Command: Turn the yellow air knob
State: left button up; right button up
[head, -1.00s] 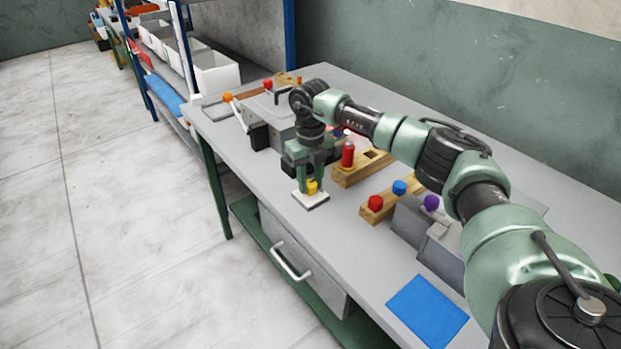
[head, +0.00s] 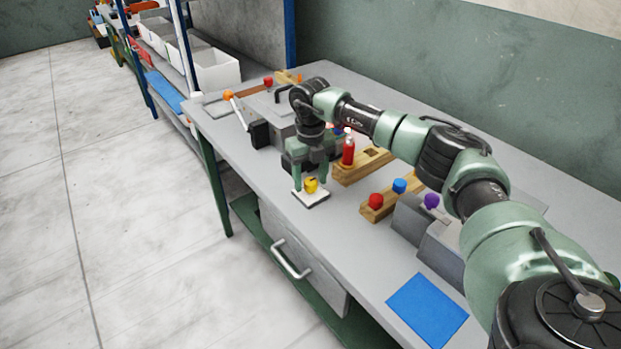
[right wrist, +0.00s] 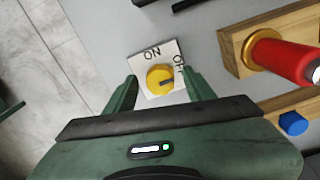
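The yellow air knob (head: 311,186) stands on a white square plate (head: 298,200) near the table's front edge. In the right wrist view the yellow knob (right wrist: 157,73) has a dark pointer mark toward the right side, roughly by the label "OFF"; "ON" is printed on the plate's far side (right wrist: 141,61). My right gripper (head: 310,178) is above the plate, with its fingers apart. In the right wrist view the fingers of the right gripper (right wrist: 160,78) are on either side of the knob, with gaps showing. My left gripper is not in view.
A wooden block (head: 352,174) with a red bottle (head: 348,151) stands close to the right. Another wooden block with red (head: 376,201) and blue (head: 399,185) knobs is nearer. A grey press with a purple knob (head: 431,201) and a blue mat (head: 428,310) lie further right.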

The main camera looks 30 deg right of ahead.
aim_at(310, 181)
notch_tip(310, 181, up, 8)
jog(key=shift+f+b, duration=0.1)
jog(key=shift+b, duration=0.55)
dwell(0.3)
